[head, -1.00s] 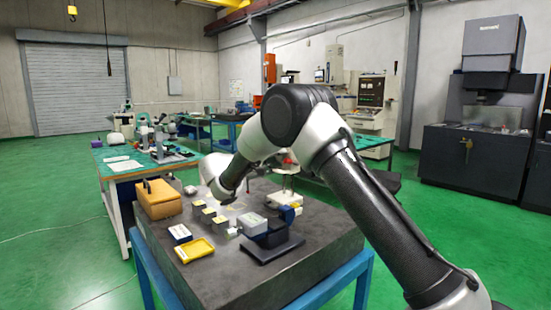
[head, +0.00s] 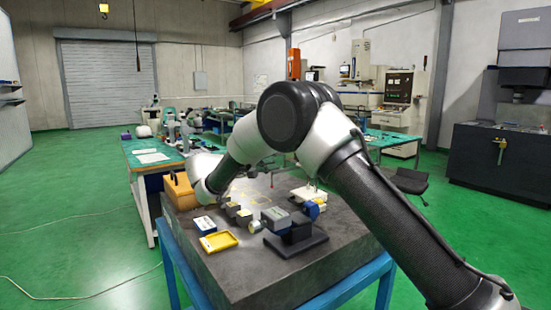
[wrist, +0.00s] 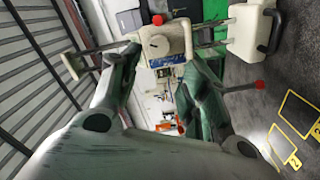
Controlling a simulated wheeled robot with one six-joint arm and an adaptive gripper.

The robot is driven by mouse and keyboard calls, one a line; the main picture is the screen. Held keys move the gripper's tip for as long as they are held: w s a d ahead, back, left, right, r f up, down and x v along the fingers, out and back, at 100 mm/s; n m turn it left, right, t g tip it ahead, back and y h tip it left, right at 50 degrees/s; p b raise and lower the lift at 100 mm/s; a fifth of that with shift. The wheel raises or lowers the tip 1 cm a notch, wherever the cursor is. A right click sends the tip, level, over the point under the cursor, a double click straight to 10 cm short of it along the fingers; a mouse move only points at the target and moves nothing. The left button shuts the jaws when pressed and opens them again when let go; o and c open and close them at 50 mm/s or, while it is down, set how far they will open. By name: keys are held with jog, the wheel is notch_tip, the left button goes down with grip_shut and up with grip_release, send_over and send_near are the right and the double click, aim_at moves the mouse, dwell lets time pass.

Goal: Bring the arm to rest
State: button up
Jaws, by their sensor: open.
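My arm (head: 335,140) reaches out over a dark stone-topped table (head: 265,290), bent high at the elbow. Its wrist end (head: 208,190) points down near the left side of the table, and my gripper is hidden behind it in the head view. In the wrist view my gripper (wrist: 160,62) shows two dark green fingers spread apart, with nothing held between them. Beyond the fingers is a pale block with metal rods (wrist: 160,42). I cannot tell how far it is from the fingertips.
On the table are a wooden box (head: 180,194), a yellow tray (head: 218,242), a blue-and-white box (head: 203,227), a dark stand (head: 296,240) and a grey box (head: 277,220). A green-topped bench (head: 150,150) stands behind.

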jog(key=s+d+r+g+y, duration=0.1)
jog(key=s+d+r+g, duration=0.15)
jog(key=d, duration=0.45)
jog(key=s+d+r+g+y, duration=0.1)
jog(key=s+d+r+g, duration=0.15)
jog(key=d, duration=0.55)
jog(key=s+d+g+y, duration=0.3)
jog(key=s+d+y, duration=0.2)
jog(key=s+d, duration=0.8)
jog(key=s+f+t+y, duration=0.1)
jog(key=s+f+y, duration=0.2)
jog(key=s, duration=1)
jog(key=s+d+f+t+y, duration=0.1)
jog(key=s+f+y, duration=0.3)
jog(key=s, duration=0.9)
jog(key=shift+s+d+f+t+y, duration=0.15)
jog(key=shift+s+f+t+y, duration=0.1)
jog(key=shift+t+y, duration=0.5)
jog(key=shift+r, duration=0.1)
